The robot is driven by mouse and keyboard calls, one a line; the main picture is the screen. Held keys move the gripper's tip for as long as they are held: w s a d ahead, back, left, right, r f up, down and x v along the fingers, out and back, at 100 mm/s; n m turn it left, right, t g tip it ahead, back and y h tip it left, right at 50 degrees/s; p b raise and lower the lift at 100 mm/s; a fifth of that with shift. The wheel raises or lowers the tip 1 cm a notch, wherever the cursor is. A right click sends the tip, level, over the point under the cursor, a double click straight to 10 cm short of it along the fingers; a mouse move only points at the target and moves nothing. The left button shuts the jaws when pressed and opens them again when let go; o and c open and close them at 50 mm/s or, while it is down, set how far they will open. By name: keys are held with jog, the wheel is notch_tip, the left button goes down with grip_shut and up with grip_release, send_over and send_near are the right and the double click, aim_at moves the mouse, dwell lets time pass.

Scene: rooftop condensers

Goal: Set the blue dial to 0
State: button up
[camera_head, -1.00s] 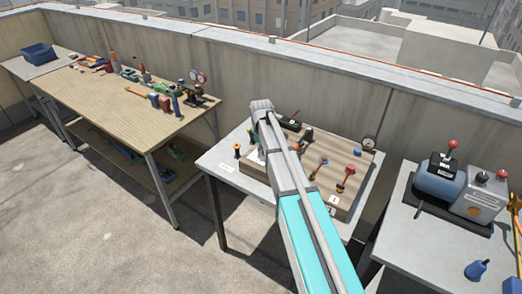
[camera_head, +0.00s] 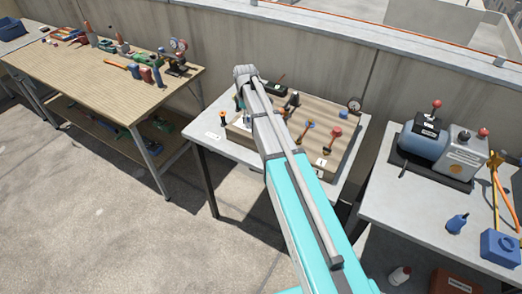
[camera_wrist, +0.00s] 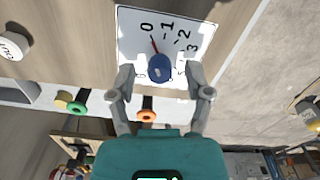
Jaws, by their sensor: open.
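The blue dial (camera_wrist: 159,68) sits on a white scale plate (camera_wrist: 136,42) marked 0, 1, 2 and 3 in the wrist view. Its red pointer (camera_wrist: 153,44) points close to the 0 mark. My gripper (camera_wrist: 160,75) is open, with one finger on each side of the dial. I cannot tell whether either finger touches it. In the head view my arm reaches over the wooden panel (camera_head: 318,112) on the middle table; the dial cannot be made out there.
In the wrist view a white round knob (camera_wrist: 14,46) is at the left, with a green knob (camera_wrist: 78,106) and an orange knob (camera_wrist: 147,115) near my gripper. In the head view a wooden bench (camera_head: 105,88) stands left and a grey table (camera_head: 400,195) right.

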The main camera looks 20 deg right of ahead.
jog(key=m, duration=1.1)
jog(key=shift+m, duration=0.4)
jog(key=m, duration=0.5)
jog(key=shift+m, duration=0.4)
jog(key=m, duration=0.5)
jog(key=shift+m, duration=0.4)
jog(key=shift+r, duration=0.2)
notch_tip(320, 180, up, 14)
jog(key=f+p, duration=0.1)
jog(key=p, duration=1.3)
jog(key=s+f+n+b, duration=0.4)
jog(key=s, duration=0.4)
jog(key=s+f+n+b, duration=0.3)
jog(key=s+f+b, duration=0.1)
jog(key=s, duration=0.5)
jog(key=s+f+n+b, duration=0.4)
jog(key=s+b, duration=0.1)
jog(key=s, duration=0.4)
jog(key=shift+d+f+n, duration=0.15)
jog(key=shift+f+n, duration=0.1)
jog(key=shift+n, duration=0.05)
